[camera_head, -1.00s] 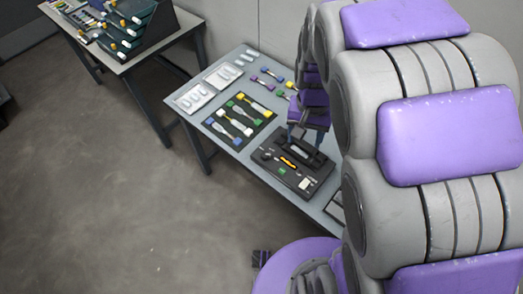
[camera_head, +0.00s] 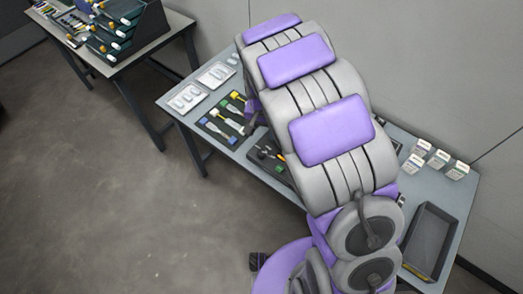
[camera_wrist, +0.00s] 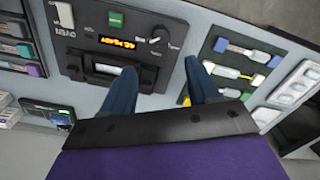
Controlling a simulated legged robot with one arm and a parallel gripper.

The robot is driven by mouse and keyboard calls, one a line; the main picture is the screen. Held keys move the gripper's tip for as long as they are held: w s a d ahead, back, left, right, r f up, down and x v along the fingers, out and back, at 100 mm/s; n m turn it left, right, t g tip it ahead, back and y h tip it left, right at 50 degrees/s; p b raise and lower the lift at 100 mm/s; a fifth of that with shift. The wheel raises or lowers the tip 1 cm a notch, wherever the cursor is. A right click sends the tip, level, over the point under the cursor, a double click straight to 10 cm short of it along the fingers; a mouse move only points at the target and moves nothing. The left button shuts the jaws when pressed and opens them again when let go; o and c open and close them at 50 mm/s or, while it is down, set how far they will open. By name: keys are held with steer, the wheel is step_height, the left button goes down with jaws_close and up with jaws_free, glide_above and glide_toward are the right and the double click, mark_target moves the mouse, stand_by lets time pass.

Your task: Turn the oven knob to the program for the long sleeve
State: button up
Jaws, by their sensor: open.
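The oven (camera_wrist: 75,72) is a dark flat unit at the top of the wrist view. Its round knob (camera_wrist: 159,34) has a pale mark and sits beside a lit orange display (camera_wrist: 117,43), whose text I cannot read surely. A green button (camera_wrist: 115,19) and a white label (camera_wrist: 65,15) are also on the panel. My gripper (camera_wrist: 160,67) is open and empty, its two blue fingers spread. The fingertips appear below the knob in the picture, apart from it. In the head view, my arm covers most of the oven (camera_head: 266,156) and hides my gripper.
A black mat (camera_wrist: 265,65) with coloured-ended tools lies right of the oven in the wrist view, with white trays (camera_wrist: 293,93) beyond. In the head view, small white boxes (camera_head: 438,159) and an empty dark bin (camera_head: 430,240) are on the table's right. A second table (camera_head: 150,45) holds a rack.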

mark_target(261, 152)
steer(key=f+b, duration=0.1)
steer(key=f, duration=0.4)
steer(key=f+b, duration=0.1)
steer(key=f, duration=0.5)
steer(key=shift+s+a, duration=0.1)
steer(key=shift+a, duration=0.1)
steer(key=shift+d+f, duration=0.1)
steer(key=shift+f, duration=0.4)
steer(key=shift+c, duration=0.2)
steer(key=c, duration=1)
